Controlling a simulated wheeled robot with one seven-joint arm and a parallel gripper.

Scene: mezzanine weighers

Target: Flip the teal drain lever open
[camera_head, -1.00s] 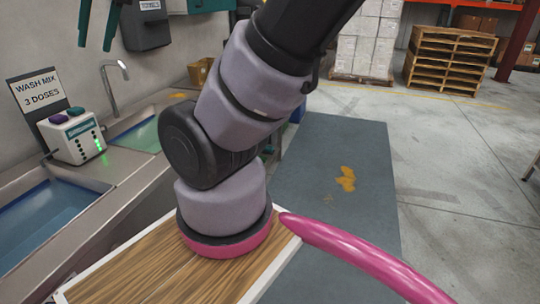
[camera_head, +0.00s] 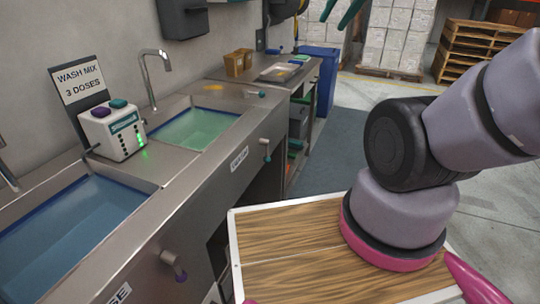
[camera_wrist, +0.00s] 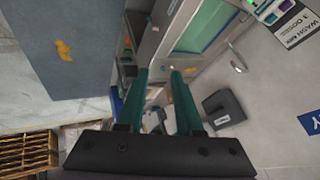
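A third lever with a purple tip (camera_head: 180,274) is on the nearer sink front. My gripper (camera_head: 332,23) shows only as teal fingertips at the top edge of the head view, high and right of the levers. In the wrist view my gripper (camera_wrist: 158,72) has its two teal fingers apart with nothing between them.
A blue-water basin (camera_head: 70,230) and a green-water basin (camera_head: 198,128) are set in the steel counter. A dosing box (camera_head: 112,130) with a green light stands between them by a "WASH MIX 3 DOSES" sign (camera_head: 80,78). A blue bin (camera_head: 318,75) stands beyond. Floor to the right is open.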

